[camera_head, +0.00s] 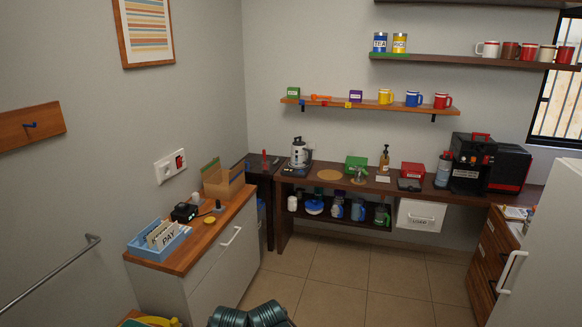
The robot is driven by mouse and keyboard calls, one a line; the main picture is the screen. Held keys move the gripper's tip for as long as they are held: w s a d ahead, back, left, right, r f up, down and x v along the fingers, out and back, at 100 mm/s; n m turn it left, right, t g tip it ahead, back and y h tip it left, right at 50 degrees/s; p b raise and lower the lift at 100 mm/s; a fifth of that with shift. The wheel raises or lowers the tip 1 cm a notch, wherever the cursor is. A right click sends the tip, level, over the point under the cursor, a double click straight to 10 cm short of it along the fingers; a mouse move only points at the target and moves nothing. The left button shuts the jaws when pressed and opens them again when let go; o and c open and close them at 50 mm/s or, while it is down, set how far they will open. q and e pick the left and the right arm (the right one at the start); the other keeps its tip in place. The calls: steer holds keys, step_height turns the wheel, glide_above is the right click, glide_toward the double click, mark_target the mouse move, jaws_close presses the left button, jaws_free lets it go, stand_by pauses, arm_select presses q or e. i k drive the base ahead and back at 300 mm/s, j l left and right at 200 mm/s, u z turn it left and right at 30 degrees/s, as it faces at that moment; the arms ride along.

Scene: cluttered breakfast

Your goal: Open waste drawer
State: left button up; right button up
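A white drawer-like box (420,214) with a small dark-lettered label hangs under the right part of the long dark wooden counter. Its front looks flush and shut, and I cannot read the label for certain. A white cabinet (213,262) with a wooden top stands at the left. Its front has a light bar handle (231,236) and looks closed. I cannot tell from a label which of these is the waste drawer. Neither of my grippers shows in the head view.
The tiled floor (340,285) in front of the counter is clear. A wooden drawer unit (490,262) and a white door-like panel with a handle (545,250) stand at the right. A blue letter tray (158,242) sits on the left cabinet. Dark ribbed cylinders show at the bottom edge.

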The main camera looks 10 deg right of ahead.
mark_target(411, 213)
steer(key=i+l+z, duration=0.1)
steer(key=i+z, duration=0.2)
steer(key=i, duration=0.3)
steer(key=i+z, duration=0.35)
steer(key=i, duration=0.25)
steer(key=i+j+z, duration=0.3)
steer(key=i, duration=0.3)
steer(key=i+l+z, duration=0.15)
steer(key=i+z, duration=0.7)
steer(key=i+j+z, duration=0.1)
steer(key=i+z, duration=0.65)
steer(key=i, duration=0.2)
